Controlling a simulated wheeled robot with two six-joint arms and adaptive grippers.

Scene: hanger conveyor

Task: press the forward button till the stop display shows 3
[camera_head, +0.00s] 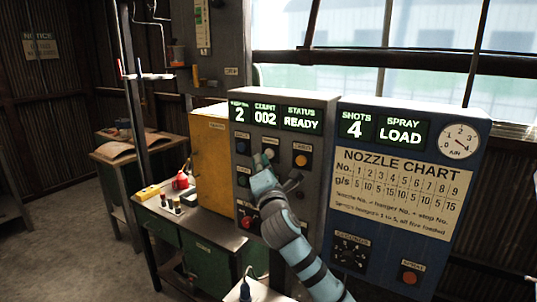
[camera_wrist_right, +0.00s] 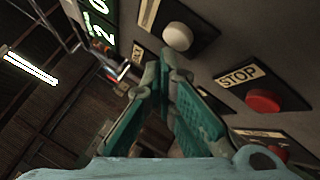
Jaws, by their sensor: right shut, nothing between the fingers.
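The grey control panel (camera_head: 322,118) carries lit displays; the leftmost display (camera_head: 240,113) shows 2, its small heading hard to read. Beside it are COUNT 002 and STATUS READY. A white button (camera_head: 269,153) sits below the displays; it also shows in the right wrist view (camera_wrist_right: 178,36). I cannot read which button is forward. My right gripper (camera_head: 262,162), teal, is shut and empty, its tips just below the white button in the head view. In the right wrist view its fingertips (camera_wrist_right: 164,66) appear apart from that button. My left gripper is out of view.
An orange button (camera_head: 301,160) is right of the white one. A red STOP button (camera_wrist_right: 263,102) is near my right fingers in the wrist view. The blue spray panel (camera_head: 400,215) stands at right, showing SHOTS 4 and LOAD. A bench (camera_head: 205,235) stands at left.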

